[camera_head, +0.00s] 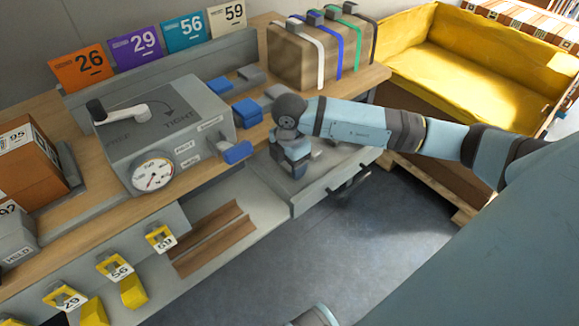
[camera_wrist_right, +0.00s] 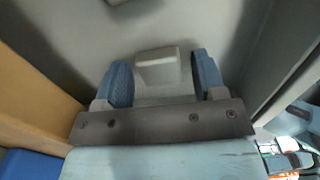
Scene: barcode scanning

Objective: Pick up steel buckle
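A small pale grey block, which looks like the steel buckle (camera_wrist_right: 157,57), lies on the grey floor of a tray or drawer in the right wrist view. My right gripper (camera_wrist_right: 160,75) is open, with one blue finger on each side of the block and a gap to both. In the head view my right gripper (camera_head: 293,166) points down into the open grey drawer (camera_head: 325,189). Whether the fingertips are at the block's height I cannot tell. My left gripper is not in view.
The drawer's walls stand close around my right gripper. Blue blocks (camera_head: 247,112) and a grey press with a dial (camera_head: 153,173) are on the wooden bench to the left. A strapped brown package (camera_head: 310,55) stands behind. A yellow-lined crate (camera_head: 440,50) is at the right.

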